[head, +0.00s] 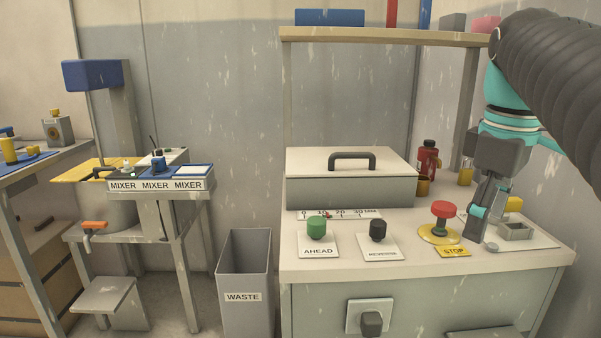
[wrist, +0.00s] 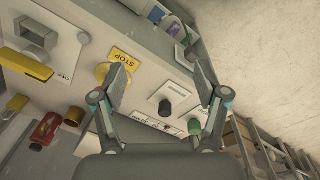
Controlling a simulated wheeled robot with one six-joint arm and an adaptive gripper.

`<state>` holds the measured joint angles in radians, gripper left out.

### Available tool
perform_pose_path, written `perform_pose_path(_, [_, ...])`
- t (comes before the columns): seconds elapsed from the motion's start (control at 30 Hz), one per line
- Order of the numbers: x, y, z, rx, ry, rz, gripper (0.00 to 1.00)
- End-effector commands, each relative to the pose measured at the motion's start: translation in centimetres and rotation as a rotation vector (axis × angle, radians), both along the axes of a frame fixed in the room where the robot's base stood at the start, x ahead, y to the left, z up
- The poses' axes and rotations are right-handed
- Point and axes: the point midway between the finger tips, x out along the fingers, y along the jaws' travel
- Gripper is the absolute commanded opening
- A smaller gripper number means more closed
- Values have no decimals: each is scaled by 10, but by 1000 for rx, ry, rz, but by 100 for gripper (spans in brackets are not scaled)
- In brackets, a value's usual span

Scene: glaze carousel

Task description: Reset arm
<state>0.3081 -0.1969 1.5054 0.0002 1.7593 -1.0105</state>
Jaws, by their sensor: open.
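My gripper (head: 481,212) hangs from my teal arm at the right of the head view, above the bench top near the red stop button (head: 440,213). In the wrist view my gripper (wrist: 168,88) has its two fingers spread apart with nothing between them. The yellow STOP label (wrist: 125,56) and the black knob (wrist: 165,107) on its white plate show near and between the fingers. The green AHEAD knob (head: 317,228) and the black knob (head: 378,230) stand on the bench to the left of the stop button.
A lidded box (head: 350,190) with a dark handle sits at the back of the bench (head: 430,270). A red bottle (head: 428,158) stands beside it. A shelf (head: 385,34) spans above. A WASTE bin (head: 244,275) stands left of the bench.

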Motion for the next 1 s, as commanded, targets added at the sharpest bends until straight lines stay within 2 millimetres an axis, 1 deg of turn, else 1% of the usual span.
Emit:
perform_pose_path(0.17, [-8,16,-23,-3,-52,-82,73])
perform_pose_path(0.27, [-14,27,-41,0,-93,-147,73])
perform_pose_path(0.37, [-23,42,-68,13,-148,-232,73])
perform_pose_path(0.57, [-48,72,-133,73,-273,-424,73])
perform_pose_path(0.6, [-53,77,-147,90,-296,-461,73])
perform_pose_path(0.7, [-65,88,-178,134,-344,-544,73])
perform_pose_path(0.8, [-75,96,-202,173,-381,-608,73])
perform_pose_path(0.9, [-81,100,-217,201,-401,-650,73])
perform_pose_path(1.0, [-83,101,-225,216,-412,-671,73])
